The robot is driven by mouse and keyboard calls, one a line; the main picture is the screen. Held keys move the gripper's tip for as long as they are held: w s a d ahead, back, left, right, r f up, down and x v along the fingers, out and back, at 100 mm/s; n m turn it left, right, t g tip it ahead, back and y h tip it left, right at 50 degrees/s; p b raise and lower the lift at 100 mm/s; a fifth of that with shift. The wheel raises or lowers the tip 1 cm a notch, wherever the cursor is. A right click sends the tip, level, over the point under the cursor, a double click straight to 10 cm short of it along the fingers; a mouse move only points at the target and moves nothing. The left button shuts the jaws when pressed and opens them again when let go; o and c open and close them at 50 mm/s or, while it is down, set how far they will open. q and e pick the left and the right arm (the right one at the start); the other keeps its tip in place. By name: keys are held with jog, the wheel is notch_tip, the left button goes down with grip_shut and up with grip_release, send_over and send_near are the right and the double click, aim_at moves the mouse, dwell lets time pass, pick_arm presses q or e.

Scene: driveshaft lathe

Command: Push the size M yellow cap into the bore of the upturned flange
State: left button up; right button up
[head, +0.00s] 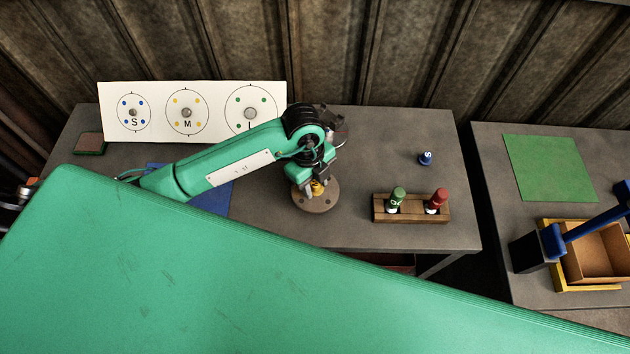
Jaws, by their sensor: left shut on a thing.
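My left gripper (316,188) comes in from the left and points down over the flange, shut on the yellow cap (318,189). Only a small part of the cap shows between the fingers. The upturned flange (316,203) is a brown disc with small holes round its rim, lying on the grey table. The cap is at the middle of the flange, but the fingers hide the bore, so I cannot tell how deep it sits. My right gripper is not in view.
A wooden rack (411,209) holds a green cap (397,197) and a red piece (438,198). A small blue cap (425,158) stands behind it. A board (192,112) marked S, M, L stands at the back. A cardboard box (598,254) is on the right table.

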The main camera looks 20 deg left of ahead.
pick_arm(q)
jog(key=o, duration=1)
jog(key=shift+o, duration=0.2)
jog(key=shift+w+a+r+b, duration=0.1)
jog(key=shift+r+b, duration=0.2)
jog(key=shift+r, duration=0.25)
notch_tip(320, 180, up, 13)
jog(key=a+b, duration=0.2)
jog(key=shift+w+f+b, duration=0.2)
jog(key=shift+w+b, duration=0.1)
jog(key=shift+w, duration=0.05)
